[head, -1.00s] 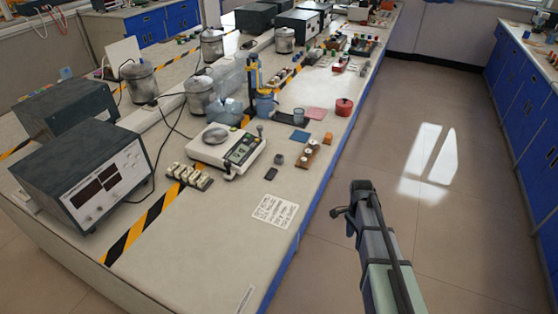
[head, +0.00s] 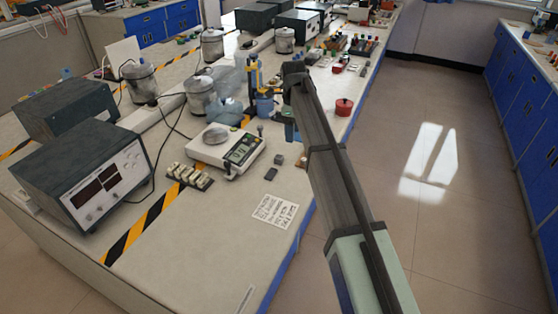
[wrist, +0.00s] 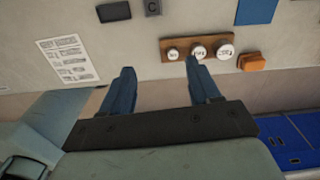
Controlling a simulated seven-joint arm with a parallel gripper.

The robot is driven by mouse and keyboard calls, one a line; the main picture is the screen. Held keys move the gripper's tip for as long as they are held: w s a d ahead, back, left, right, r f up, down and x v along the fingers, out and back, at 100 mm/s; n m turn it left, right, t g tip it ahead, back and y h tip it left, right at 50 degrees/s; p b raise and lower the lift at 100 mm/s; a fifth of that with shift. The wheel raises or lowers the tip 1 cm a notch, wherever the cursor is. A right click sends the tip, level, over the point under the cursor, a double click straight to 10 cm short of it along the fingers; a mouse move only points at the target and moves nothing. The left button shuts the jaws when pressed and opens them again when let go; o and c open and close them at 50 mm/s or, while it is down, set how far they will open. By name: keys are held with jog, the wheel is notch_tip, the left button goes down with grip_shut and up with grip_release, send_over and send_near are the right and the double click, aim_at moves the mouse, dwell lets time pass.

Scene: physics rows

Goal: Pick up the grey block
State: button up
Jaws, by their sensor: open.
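The grey block (head: 279,160) is a small cube on the bench, right of the white balance. In the wrist view the grey block (wrist: 152,7) shows a dark letter C and is cut by the top edge. My gripper (wrist: 160,68) is open, with two blue fingers apart and nothing between them. In that view the block lies beyond the fingertips, not touching them. In the head view my arm reaches over the bench edge, and my gripper (head: 291,128) is partly hidden, above and right of the block in the picture.
A dark flat piece (wrist: 113,11) lies beside the block, and a printed sheet (wrist: 67,60) is nearby. A wooden board with white-topped weights (wrist: 177,53) and an orange block (wrist: 252,61) are to the right. The white balance (head: 227,150) stands close to the block's left.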

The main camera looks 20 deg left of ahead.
jog(key=a+r, duration=0.2)
jog(key=a, duration=0.2)
send_over(280, 157)
jog(key=f, duration=0.9)
jog(key=shift+d, duration=0.25)
jog(key=shift+a+f, duration=0.2)
jog(key=shift+f, duration=1.1)
jog(key=shift+a+f, duration=0.15)
jog(key=shift+f, duration=1.1)
grip_shut()
